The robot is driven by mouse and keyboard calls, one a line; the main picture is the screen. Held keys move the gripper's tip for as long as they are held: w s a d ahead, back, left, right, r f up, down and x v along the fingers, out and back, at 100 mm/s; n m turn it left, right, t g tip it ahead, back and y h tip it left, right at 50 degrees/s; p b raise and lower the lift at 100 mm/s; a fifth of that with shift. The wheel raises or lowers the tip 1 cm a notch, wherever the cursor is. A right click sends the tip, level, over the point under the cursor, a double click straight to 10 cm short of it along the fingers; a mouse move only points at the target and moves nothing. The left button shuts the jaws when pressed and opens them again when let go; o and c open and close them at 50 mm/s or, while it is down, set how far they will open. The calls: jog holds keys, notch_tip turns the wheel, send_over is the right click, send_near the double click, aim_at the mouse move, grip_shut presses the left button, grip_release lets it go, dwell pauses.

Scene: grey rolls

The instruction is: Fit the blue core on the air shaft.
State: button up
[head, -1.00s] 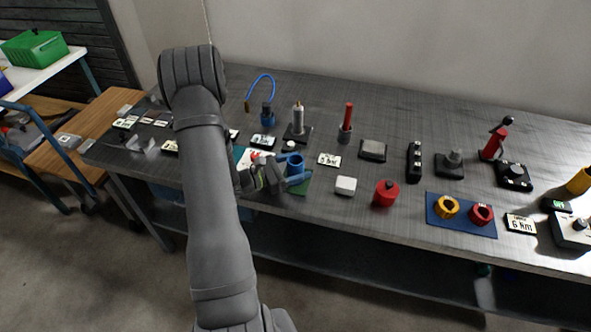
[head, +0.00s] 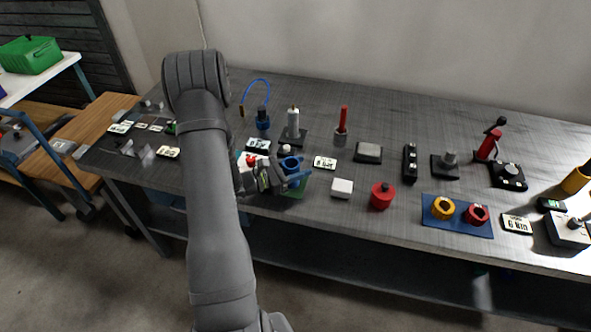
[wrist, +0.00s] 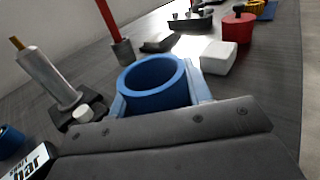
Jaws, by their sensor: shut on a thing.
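The blue core (head: 291,163) is a short, thick, hollow ring, upright with its open bore facing up. My gripper (head: 295,178) is shut on it, with the light blue fingers on either side. In the wrist view the blue core (wrist: 154,84) sits between the fingers, its lower part hidden. The air shaft (head: 293,122) is a pale upright cylinder with a brass tip on a black base, behind the core. It also shows in the wrist view (wrist: 48,77), at the left, apart from the core.
A small white knob (head: 286,149) stands between core and shaft. A red-topped post (head: 342,121) stands right of the shaft. A blue hose (head: 257,83) curves at its left. A white block (head: 342,188) and red canister (head: 382,196) lie right of my gripper.

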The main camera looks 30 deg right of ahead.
aim_at(298, 161)
jog(key=shift+r, duration=0.45)
notch_tip(298, 161, up, 3)
jog(key=shift+r, duration=0.2)
jog(key=s+d+r, duration=0.4)
jog(key=s+r, duration=0.2)
jog(key=s, duration=0.4)
jog(key=w+d+r+n+t, duration=0.2)
jog(key=w+r+t, duration=0.1)
jog(key=w, duration=0.6)
jog(key=w+d+r+n+t+y, duration=0.1)
jog(key=w+d+r+n+t, duration=0.1)
jog(key=w, duration=0.8)
jog(key=w+d+r+n+t, duration=0.2)
jog(key=w+r+t, duration=0.2)
jog(key=w, duration=0.6)
notch_tip(298, 161, up, 2)
jog(key=shift+w+d+r+y, duration=0.2)
jog(key=shift+d+y, duration=0.1)
jog(key=shift+d, duration=0.1)
jog(key=shift+s, duration=0.1)
jog(key=shift+f, duration=2.9)
jog(key=shift+f, duration=0.1)
notch_tip(298, 161, down, 10)
jog(key=shift+r, duration=0.25)
